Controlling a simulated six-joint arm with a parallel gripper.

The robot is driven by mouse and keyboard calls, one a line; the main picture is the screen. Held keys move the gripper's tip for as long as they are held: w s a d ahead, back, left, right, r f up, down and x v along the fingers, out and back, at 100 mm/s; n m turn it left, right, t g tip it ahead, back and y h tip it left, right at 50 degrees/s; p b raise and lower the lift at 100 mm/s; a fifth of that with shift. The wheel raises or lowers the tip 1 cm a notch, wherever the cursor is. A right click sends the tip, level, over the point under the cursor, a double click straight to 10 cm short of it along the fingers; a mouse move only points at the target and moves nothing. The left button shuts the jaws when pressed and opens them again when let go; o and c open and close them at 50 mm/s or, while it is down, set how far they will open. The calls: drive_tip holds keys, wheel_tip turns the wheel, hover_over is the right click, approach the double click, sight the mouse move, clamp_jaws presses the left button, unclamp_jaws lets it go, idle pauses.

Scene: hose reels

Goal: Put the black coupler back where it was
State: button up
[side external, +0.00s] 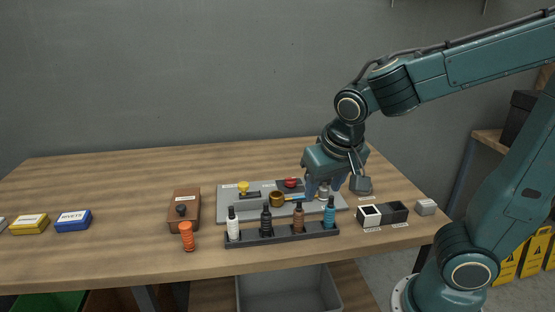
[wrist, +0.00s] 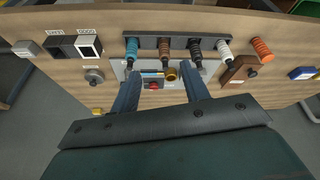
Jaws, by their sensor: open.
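The likely black coupler (side external: 266,218) is a black, bottle-shaped piece standing upright in the dark rack (side external: 285,238), between a white one (side external: 233,223) and a brown one (side external: 298,217). It also shows in the wrist view (wrist: 196,52). A blue one (side external: 329,213) stands at the rack's right end in the side view. A brown block (side external: 189,221) bears a small black knob-like piece (side external: 181,209); I cannot tell whether that is the coupler instead. My gripper (side external: 325,188) is open and looks empty, over the right part of the grey panel (side external: 225,202).
On the panel are a yellow knob (side external: 243,187), a red knob (side external: 290,183) and a brass ring (side external: 276,199). An orange piece (side external: 187,237) stands left of the rack. A white-rimmed bin (side external: 369,215) and a black bin (side external: 397,211) sit at right. The table's left rear is clear.

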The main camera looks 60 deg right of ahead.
drive_tip(key=s+r+n+t+y, duration=0.2)
drive_tip(key=s+r+n, duration=0.2)
drive_tip(key=s+n, duration=0.2)
drive_tip(key=shift+s+a+r+y, duration=0.35)
drive_tip(key=shift+s+a, duration=0.1)
drive_tip(key=shift+s, duration=0.8)
idle(0.3)
